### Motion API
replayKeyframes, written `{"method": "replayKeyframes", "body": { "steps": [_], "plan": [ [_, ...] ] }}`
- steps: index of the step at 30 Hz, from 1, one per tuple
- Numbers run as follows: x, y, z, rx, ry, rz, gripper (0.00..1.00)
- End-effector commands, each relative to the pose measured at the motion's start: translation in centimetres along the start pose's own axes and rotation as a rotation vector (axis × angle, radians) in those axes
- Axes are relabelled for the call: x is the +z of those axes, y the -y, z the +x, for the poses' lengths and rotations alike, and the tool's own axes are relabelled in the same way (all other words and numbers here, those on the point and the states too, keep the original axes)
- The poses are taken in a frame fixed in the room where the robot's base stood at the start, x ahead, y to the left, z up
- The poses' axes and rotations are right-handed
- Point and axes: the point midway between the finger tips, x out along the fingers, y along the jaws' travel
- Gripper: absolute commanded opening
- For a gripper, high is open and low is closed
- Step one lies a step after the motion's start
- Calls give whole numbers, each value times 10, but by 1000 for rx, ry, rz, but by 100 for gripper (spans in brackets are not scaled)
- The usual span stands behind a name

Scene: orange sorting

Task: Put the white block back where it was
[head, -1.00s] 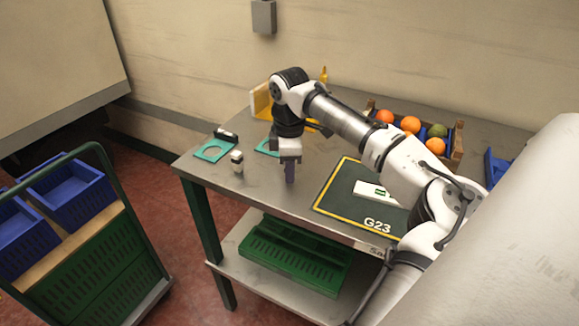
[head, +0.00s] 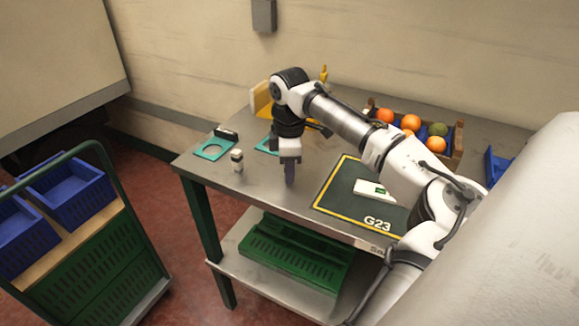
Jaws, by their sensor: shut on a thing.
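My gripper (head: 289,158) points down over the front left part of the table, shut on a small dark purplish upright piece (head: 290,175). The piece's upper end is hidden between the fingers, and I cannot tell whether its lower end touches the table. A small white block with a dark band (head: 237,160) stands upright on the table, to the left of my gripper and apart from it. A flat white piece with a green mark (head: 371,189) lies on the dark mat, partly hidden by my arm.
The metal table (head: 262,192) holds a yellow-edged mat marked G23 (head: 335,196), a teal ring plate (head: 213,149) and a wooden fruit crate (head: 455,150) at the back. A cart with blue bins (head: 75,195) stands left.

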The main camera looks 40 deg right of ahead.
Motion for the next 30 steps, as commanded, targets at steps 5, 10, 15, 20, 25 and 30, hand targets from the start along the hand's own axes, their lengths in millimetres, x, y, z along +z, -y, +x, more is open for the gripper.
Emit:
{"method": "replayKeyframes", "body": {
  "steps": [5,10,15,20,25,30],
  "plan": [
    [0,0,3,0,-1,0,4],
    [0,0,6,0,-1,0,4],
    [0,0,8,1,0,0,4],
    [0,0,10,0,0,0,4],
    [0,0,10,0,0,0,28],
    [0,0,10,0,0,0,50]
  ]
}}
